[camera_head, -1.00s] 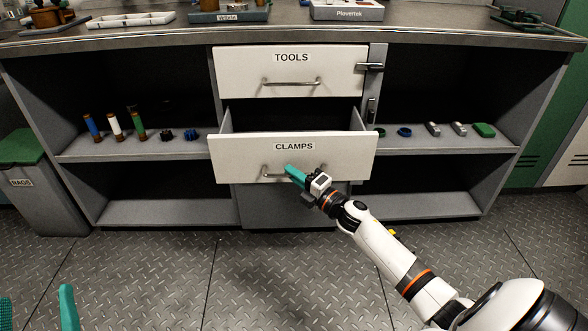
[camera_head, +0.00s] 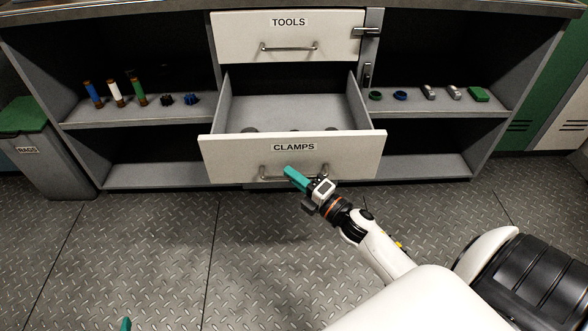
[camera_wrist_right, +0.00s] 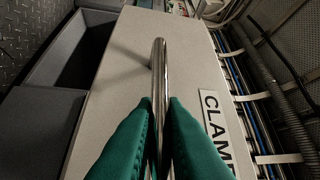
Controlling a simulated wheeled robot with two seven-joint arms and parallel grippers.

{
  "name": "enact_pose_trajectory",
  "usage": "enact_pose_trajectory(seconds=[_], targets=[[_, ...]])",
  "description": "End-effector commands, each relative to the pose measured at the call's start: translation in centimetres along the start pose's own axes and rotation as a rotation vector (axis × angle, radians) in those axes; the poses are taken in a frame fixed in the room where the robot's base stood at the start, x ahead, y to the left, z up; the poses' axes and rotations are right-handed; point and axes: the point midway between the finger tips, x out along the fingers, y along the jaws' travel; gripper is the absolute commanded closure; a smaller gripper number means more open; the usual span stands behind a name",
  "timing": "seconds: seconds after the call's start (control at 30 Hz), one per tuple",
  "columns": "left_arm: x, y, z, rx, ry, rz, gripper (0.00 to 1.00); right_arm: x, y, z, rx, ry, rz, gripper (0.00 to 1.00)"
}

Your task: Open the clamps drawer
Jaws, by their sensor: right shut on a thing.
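The clamps drawer (camera_head: 232,153) is pulled out from the cabinet below the tools drawer, and its inside shows with a few dark round things at the bottom, partly hidden by the front panel. Its metal handle (camera_head: 268,176) runs across the front below the CLAMPS label. My right gripper (camera_head: 293,176) is at the handle's middle. In the right wrist view the green fingers (camera_wrist_right: 160,125) are shut on the handle bar (camera_wrist_right: 159,70), one on each side. My left gripper (camera_head: 126,324) shows only as a green tip at the bottom edge; its opening is not visible.
The tools drawer (camera_head: 235,40) above is shut, with a latch (camera_head: 368,32) at its right. Open shelves on both sides hold small parts. A grey bin (camera_head: 38,160) stands at the left. The floor in front is clear.

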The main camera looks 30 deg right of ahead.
Motion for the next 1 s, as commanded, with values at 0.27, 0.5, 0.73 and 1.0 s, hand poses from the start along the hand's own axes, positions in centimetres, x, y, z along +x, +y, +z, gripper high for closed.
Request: enact_pose_trajectory(seconds=[0.27,0.5,0.73,1.0], targets=[[0.0,0.0,-0.1,0.000,0.004,0.001,0.38,-0.1,0.0,0.1,0.000,-0.001,0.000,1.00],[0.0,0.0,-0.1,0.000,0.004,0.000,0.38,0.0,0.0,0.0,0.000,-0.001,0.000,0.67],[0.0,0.0,-0.1,0.000,0.004,0.000,0.38,-0.1,0.0,0.0,0.000,0.000,0.000,0.67],[-0.5,0.2,-1.3,-0.001,0.085,0.005,0.38,-3.5,0.1,0.1,0.003,0.002,0.005,0.67]])
